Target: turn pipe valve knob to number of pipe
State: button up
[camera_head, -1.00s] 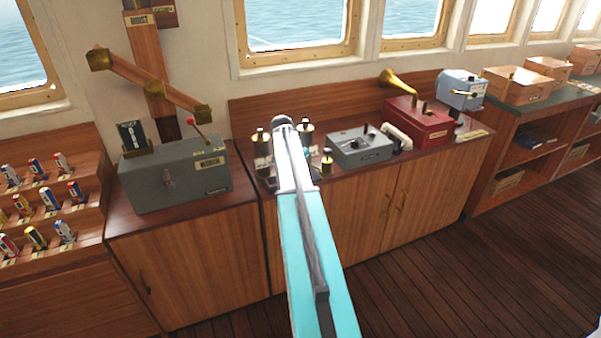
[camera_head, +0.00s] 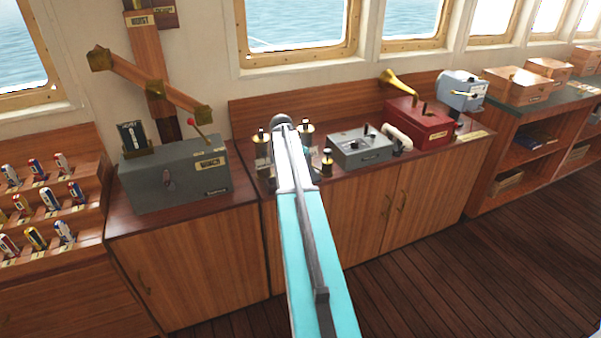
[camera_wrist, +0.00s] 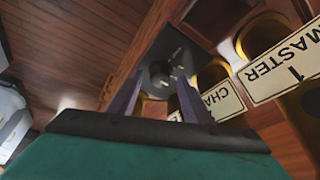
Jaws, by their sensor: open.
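In the wrist view, a dark round knob (camera_wrist: 159,72) sits on a dark plate (camera_wrist: 177,48) with small pale marks. The marks are too small to read. My gripper (camera_wrist: 161,80) is open, its two fingers pointing toward the knob with one on either side; contact cannot be told. To the right are brass pipes with cream labels: one reads "MASTER 1" (camera_wrist: 283,68), another, partly hidden and upside down, starts "CHA" (camera_wrist: 218,101). In the head view, brass pipe tops (camera_head: 306,132) stand around the end of my arm, which hides the knob and gripper.
The wooden cabinet (camera_head: 350,212) also bears a grey box with dials (camera_head: 362,150), a white handset (camera_head: 397,137) and a red box with a brass horn (camera_head: 418,124). A grey winch box (camera_head: 175,178) stands to the left. The floor (camera_head: 440,285) in front is clear.

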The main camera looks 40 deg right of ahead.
jog(key=b+v, duration=0.2)
jog(key=v, duration=1.1)
jog(key=shift+w+a, duration=0.1)
dwell(0.5)
